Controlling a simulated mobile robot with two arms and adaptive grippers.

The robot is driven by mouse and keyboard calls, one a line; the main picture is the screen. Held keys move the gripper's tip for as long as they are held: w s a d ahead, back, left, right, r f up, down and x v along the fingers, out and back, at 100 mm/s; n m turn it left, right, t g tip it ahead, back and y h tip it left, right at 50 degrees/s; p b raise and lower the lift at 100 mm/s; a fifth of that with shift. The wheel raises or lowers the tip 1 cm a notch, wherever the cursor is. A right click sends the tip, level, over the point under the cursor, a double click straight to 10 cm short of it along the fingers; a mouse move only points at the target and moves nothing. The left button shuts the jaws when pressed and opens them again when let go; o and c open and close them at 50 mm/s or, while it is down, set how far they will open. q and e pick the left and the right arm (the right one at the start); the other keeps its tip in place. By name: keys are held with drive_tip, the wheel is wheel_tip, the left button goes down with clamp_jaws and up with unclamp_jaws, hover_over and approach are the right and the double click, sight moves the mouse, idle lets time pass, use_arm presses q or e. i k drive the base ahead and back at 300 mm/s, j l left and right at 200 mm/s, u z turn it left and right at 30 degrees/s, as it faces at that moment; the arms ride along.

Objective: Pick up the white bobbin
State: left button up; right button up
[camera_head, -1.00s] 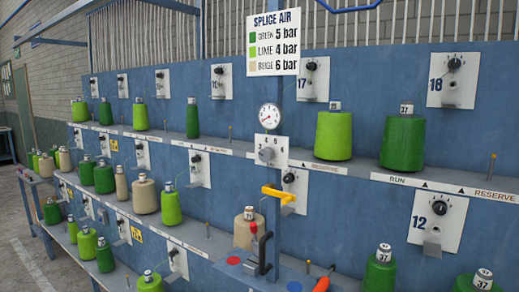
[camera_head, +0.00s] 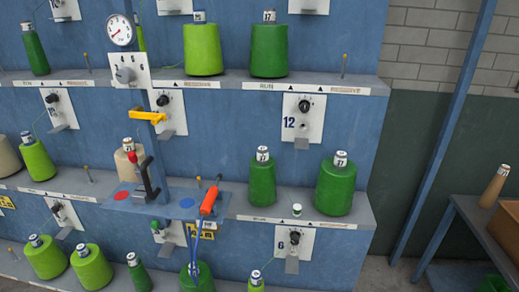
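No wholly white bobbin is clear in the head view. A very small white piece with green on it (camera_head: 296,210) stands on the middle shelf, between two dark green bobbins (camera_head: 262,182) (camera_head: 336,188); it is too small to tell what it is. The bobbins in view are green, lime or beige with white tube tops, such as the lime bobbin (camera_head: 202,49) on the upper shelf and the beige bobbin (camera_head: 127,160) behind the splicing stand. Neither of my grippers is in view.
A blue bracket tray (camera_head: 155,207) with a black lever and an orange-red tool (camera_head: 210,198) juts out before the shelves. A yellow handle (camera_head: 148,116) sticks out above. A blue post (camera_head: 444,130) and a side table (camera_head: 472,212) with a cardboard box stand at the right.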

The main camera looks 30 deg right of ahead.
sight(297, 208)
drive_tip(key=i+l+z, duration=0.1)
drive_tip(key=z, duration=1)
